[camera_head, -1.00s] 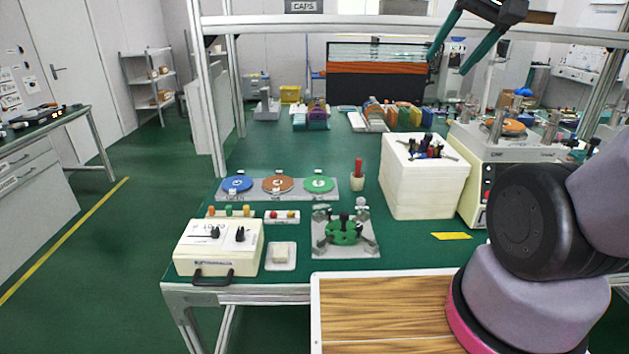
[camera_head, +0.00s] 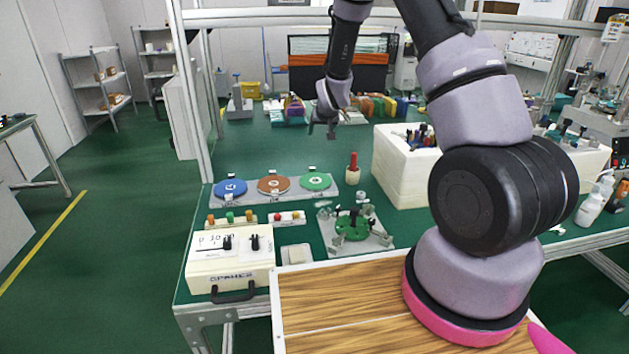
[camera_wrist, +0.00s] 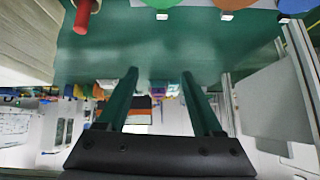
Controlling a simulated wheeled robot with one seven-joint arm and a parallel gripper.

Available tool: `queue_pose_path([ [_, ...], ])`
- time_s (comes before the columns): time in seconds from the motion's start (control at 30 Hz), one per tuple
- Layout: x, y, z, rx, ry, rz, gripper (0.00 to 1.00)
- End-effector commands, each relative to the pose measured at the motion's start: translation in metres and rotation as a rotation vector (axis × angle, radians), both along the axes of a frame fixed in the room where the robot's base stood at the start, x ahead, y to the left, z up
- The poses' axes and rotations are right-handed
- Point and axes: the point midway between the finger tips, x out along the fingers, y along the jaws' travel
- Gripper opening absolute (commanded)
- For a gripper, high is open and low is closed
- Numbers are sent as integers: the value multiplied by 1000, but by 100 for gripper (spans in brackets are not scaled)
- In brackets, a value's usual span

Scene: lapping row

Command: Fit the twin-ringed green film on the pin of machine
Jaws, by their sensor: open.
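A green disc (camera_head: 315,181), probably the film, lies at the right end of a grey tray (camera_head: 246,199), beside a brown disc (camera_head: 273,184) and a blue disc (camera_head: 230,188). Its ring marks are too small to read. My gripper (camera_head: 327,131) hangs above the bench, beyond the tray in the picture. In the wrist view my gripper (camera_wrist: 160,73) is open and empty, its green fingers apart. The green disc's edge (camera_wrist: 160,3) shows at the top of that view, apart from the fingers. A fixture (camera_head: 378,240) with a green star-shaped plate stands nearer; I cannot make out its pin.
A red-handled tool in a cup (camera_head: 352,168) stands right of the tray. A white block (camera_head: 398,180) holding tools stands further right. A cream control box (camera_head: 230,268) and small colored pieces (camera_head: 231,217) stand in front of the tray. Green bench surface behind the tray is clear.

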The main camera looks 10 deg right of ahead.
Motion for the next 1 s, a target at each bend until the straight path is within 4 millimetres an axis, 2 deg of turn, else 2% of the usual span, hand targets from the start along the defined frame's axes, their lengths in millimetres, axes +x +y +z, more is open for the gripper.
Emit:
queue_pose_path([
  [0.03, 4, 4, -30, -20, 2, 14, 68],
  [0.1, 10, 8, -60, -40, -9, 30, 68],
  [0.2, 14, 11, -92, -63, -22, 49, 68],
  [0.3, 15, 14, -111, -78, -31, 61, 68],
  [0.43, 22, 15, -126, -84, -35, 67, 68],
  [0.63, 44, 14, -149, -85, -35, 67, 68],
  [0.87, 59, 13, -161, -84, -36, 67, 68],
  [1.0, 75, 11, -171, -85, -36, 66, 68],
])
